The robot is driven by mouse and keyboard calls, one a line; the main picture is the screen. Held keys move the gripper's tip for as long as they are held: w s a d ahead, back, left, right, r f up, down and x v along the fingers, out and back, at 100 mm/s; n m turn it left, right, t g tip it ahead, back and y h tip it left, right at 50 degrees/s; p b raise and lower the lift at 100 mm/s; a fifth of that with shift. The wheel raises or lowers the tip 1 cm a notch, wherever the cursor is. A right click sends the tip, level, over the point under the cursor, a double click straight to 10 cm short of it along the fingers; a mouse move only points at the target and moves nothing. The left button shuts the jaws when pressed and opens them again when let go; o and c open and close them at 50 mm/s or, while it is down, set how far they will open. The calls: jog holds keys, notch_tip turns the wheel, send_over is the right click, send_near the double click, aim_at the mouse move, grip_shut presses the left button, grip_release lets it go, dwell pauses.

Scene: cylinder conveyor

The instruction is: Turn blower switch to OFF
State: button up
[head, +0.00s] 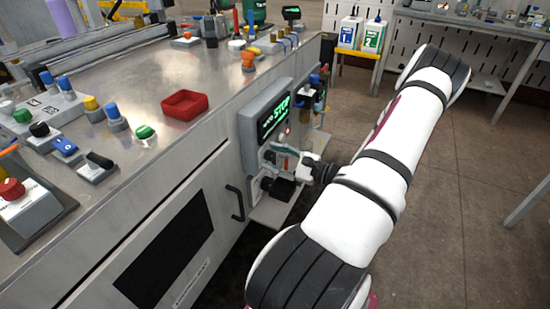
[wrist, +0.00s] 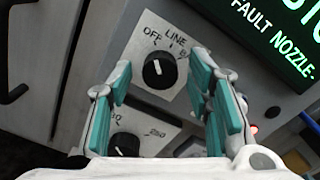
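In the wrist view a round black knob (wrist: 160,70) sits on a light plate (wrist: 144,31) marked OFF, LINE and a third label starting with B, mostly hidden by a finger. Its white mark points roughly upward in the picture; I cannot tell exactly which label it meets. My gripper (wrist: 161,78) is open, with teal pads on either side of this knob and visible gaps between. In the head view my gripper (head: 284,160) is at the machine's front panel, below the screen, and largely hides the knob.
A second black knob (wrist: 125,145) with a scale plate lies just below. A screen (head: 274,118) reading STOP is above the gripper; in the wrist view it shows FAULT NOZZLE. A black door handle (head: 236,203) is to the left. A red tray (head: 184,104) sits on the machine top.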

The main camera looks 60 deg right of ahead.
jog(key=s, duration=1.2)
jog(key=shift+d, duration=0.45)
